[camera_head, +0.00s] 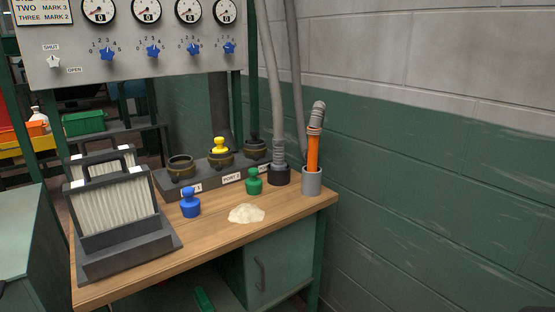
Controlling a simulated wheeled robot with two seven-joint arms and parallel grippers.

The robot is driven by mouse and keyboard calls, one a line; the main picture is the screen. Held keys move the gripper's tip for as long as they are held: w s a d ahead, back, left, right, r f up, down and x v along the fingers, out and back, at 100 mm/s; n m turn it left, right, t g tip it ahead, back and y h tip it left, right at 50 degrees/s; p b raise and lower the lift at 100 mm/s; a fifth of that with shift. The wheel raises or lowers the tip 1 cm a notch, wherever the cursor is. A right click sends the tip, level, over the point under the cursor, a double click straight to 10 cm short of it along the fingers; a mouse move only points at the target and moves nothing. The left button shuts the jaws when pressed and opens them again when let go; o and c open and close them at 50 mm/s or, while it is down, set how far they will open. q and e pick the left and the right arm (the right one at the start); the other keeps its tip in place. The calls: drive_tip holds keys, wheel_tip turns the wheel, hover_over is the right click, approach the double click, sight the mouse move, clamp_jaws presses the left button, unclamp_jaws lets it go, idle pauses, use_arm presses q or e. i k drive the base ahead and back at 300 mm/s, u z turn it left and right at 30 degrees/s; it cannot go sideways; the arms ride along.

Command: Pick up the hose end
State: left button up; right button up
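A grey hose (272,75) comes down from above, and its ribbed end (279,154) stands in a black round socket (279,177) at the back right of the bench. Just right of it, an orange tube (313,152) with a grey bent top (317,115) stands upright in a grey cup (312,182). A second grey hose (294,75) runs down behind the tube, and its lower end is hidden. I cannot tell which of these the task calls the hose end. Neither of my grippers shows in the head view.
The wooden bench (215,241) holds a pale powder pile (246,213), blue (190,203) and green (254,182) plugs, a filter rack (115,205) and a port block (215,175) with a yellow plug (220,146). A gauge panel (130,45) hangs above. A wall (430,190) bounds the right.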

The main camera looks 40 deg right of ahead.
sight(279, 164)
drive_tip(key=k, duration=0.65)
drive_tip(key=z, duration=0.8)
drive_tip(key=i, duration=0.75)
drive_tip(key=z, duration=0.7)
drive_tip(key=i, duration=1.1)
drive_tip(key=u, duration=0.35)
